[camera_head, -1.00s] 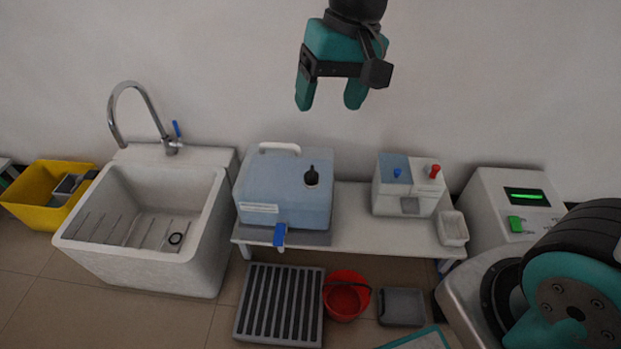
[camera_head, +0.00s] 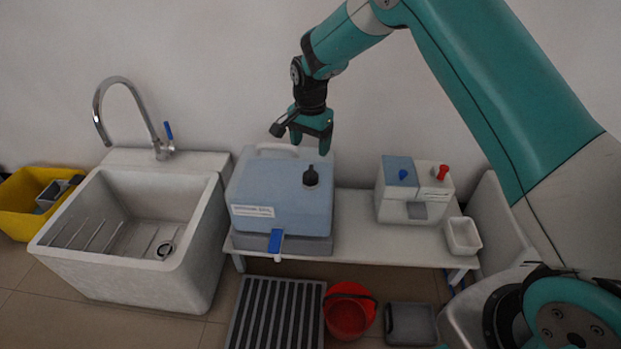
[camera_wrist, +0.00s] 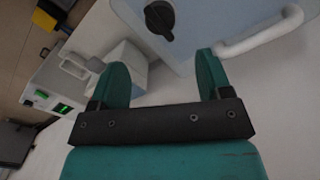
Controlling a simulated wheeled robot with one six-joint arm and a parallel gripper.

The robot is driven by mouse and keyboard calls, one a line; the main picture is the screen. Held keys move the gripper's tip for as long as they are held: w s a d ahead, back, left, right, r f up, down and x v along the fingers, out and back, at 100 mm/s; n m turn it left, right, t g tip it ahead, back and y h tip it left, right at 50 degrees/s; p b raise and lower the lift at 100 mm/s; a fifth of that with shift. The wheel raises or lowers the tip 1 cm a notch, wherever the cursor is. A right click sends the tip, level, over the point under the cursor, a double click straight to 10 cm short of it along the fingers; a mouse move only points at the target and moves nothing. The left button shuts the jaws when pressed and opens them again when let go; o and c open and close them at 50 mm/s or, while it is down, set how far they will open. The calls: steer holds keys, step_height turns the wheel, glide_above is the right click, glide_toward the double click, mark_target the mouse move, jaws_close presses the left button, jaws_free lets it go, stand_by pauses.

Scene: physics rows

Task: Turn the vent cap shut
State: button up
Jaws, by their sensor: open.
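The vent cap (camera_head: 310,176) is a small black knob on top of the blue-grey container (camera_head: 262,190), towards its right side. In the wrist view the black cap (camera_wrist: 159,18) shows just beyond the fingertips, between them in the picture, with a raised grip bar across it. My gripper (camera_head: 309,143) is open and empty, above the back of the container and apart from the cap. It also shows in the wrist view (camera_wrist: 160,75) with its two teal fingers spread. A white handle (camera_wrist: 262,32) rises beside the right finger.
A blue tap (camera_head: 276,241) sticks out at the container's front. A white box with blue and red knobs (camera_head: 408,190) and a small white tray (camera_head: 463,236) stand to the right on the bench. A sink (camera_head: 60,243) is at left. A red bucket (camera_head: 349,318) is on the floor.

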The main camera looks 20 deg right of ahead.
mark_target(310, 171)
step_height(310, 171, down, 11)
steer(key=b, duration=0.2)
steer(key=shift+r+b, duration=0.15)
steer(key=shift+b, duration=0.25)
steer(key=c, duration=0.9)
